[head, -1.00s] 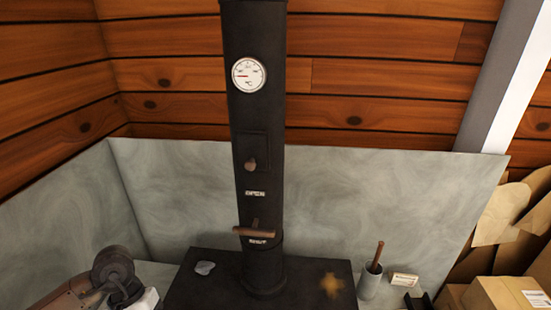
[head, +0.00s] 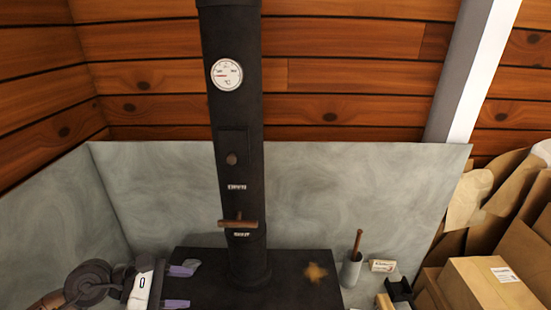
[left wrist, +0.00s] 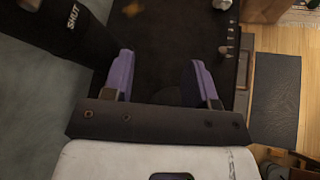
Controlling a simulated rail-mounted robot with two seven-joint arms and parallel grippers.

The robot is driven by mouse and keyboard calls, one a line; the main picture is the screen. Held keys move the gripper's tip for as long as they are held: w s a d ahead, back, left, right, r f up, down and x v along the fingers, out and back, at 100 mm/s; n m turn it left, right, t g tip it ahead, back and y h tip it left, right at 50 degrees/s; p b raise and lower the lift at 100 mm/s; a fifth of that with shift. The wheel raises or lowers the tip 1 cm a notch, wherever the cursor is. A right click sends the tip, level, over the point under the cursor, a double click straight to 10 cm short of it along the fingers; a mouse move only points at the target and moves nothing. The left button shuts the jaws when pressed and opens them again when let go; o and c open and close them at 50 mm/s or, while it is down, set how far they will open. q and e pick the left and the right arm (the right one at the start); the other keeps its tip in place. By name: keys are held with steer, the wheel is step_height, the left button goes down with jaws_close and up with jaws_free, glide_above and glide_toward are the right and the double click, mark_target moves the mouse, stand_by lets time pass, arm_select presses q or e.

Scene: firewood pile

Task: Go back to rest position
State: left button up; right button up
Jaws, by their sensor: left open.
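My left gripper (head: 183,286) is at the lower left of the head view, beside the left edge of the black stove top (head: 205,290). Its two purple fingers are apart with nothing between them. In the left wrist view the open fingers (left wrist: 160,80) show over the dark stove top, and the stove pipe stands at the upper left. My right gripper is in neither view.
The black stove pipe (head: 236,130) rises from the stove, with a gauge (head: 226,74) and a wooden-handled damper (head: 238,223). A cup with a stick (head: 351,268) stands right of the stove. Cardboard boxes (head: 490,285) fill the lower right. Grey panels stand behind.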

arm_select(q)
steer(key=w+a+r+n+t+y, duration=0.2)
steer(key=r+n+t, duration=0.85)
steer(key=n, duration=0.35)
steer(key=w+a+r+n+t+y, duration=0.2)
steer(key=a+r+n+t, duration=0.1)
steer(key=r+n+t, duration=0.9)
steer(key=s+a+f+n+g+y, duration=0.2)
steer(key=f+n+g+y, duration=0.5)
steer(key=n, duration=0.5)
steer(key=s+a+f+n+g+y, duration=0.1)
steer(key=s+f+n+g+y, duration=0.25)
steer(key=f+n+y, duration=0.55)
steer(key=s+d+f+n+g+h, duration=0.2)
steer(key=s+f+h, duration=0.1)
steer(key=f, duration=0.3)
steer(key=s+d+f+n+g+h, duration=0.2)
steer(key=s+f+h, duration=0.2)
steer(key=f, duration=0.2)
steer(key=s+d+f+n+g+h, duration=0.1)
steer(key=s+f+g, duration=0.3)
steer(key=s+f, duration=0.75)
steer(key=s+d+f+n+g, duration=0.2)
steer(key=s+f+g, duration=0.2)
steer(key=s+f, duration=0.7)
step_height(320, 180, up, 35)
steer(key=p, duration=3.3)
steer(key=shift+s+a+p, duration=0.2)
steer(key=shift+s+p, duration=0.1)
steer(key=shift+p, duration=0.1)
